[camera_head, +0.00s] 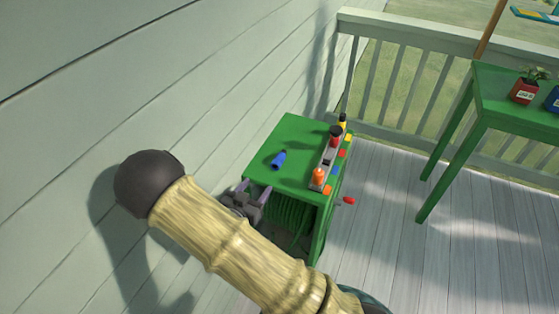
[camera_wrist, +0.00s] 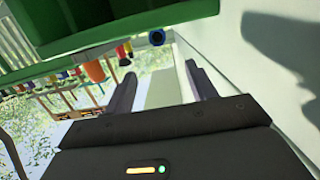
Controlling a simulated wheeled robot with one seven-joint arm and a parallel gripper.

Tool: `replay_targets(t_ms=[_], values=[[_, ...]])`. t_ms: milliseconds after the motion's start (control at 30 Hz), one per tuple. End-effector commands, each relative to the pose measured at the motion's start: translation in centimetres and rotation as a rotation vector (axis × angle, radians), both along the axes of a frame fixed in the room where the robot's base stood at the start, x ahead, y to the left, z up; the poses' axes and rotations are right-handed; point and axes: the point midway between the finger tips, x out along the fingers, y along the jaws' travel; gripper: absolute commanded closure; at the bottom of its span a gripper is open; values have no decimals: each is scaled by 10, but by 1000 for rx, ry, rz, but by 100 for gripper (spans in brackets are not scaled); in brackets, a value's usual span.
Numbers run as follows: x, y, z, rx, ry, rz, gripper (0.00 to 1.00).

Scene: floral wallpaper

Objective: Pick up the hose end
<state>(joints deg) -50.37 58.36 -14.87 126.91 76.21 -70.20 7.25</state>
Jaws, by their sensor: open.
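A blue tapered piece (camera_head: 279,159), perhaps the hose end, lies on top of a green cabinet (camera_head: 290,135). It also shows as a blue ring-shaped end (camera_wrist: 156,37) at the cabinet's edge in the wrist view. A coiled green hose (camera_head: 290,215) sits inside the cabinet's open front. I cannot see whether the blue piece joins the hose. My gripper (camera_head: 254,190) is open and empty, near the cabinet's left front corner. In the wrist view, my gripper's fingers (camera_wrist: 160,73) are spread, apart from the blue end. My arm hides part of the cabinet front.
A grey rack (camera_head: 327,160) with several coloured fittings runs along the cabinet's right edge. A red knob (camera_head: 349,200) sticks out at its right side. The sided wall (camera_head: 130,70) is close on the left. A green table (camera_head: 510,100) with pots stands at right, with open deck between.

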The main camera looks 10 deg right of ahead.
Motion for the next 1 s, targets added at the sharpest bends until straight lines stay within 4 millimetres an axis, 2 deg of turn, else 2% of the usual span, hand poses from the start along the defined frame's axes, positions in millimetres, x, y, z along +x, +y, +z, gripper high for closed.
replay_targets(t_ms=[167,800,1000], values=[[9,-7,-2,1,0,-2,44],[93,-69,-18,1,2,-1,44],[98,-71,-19,1,3,1,44]])
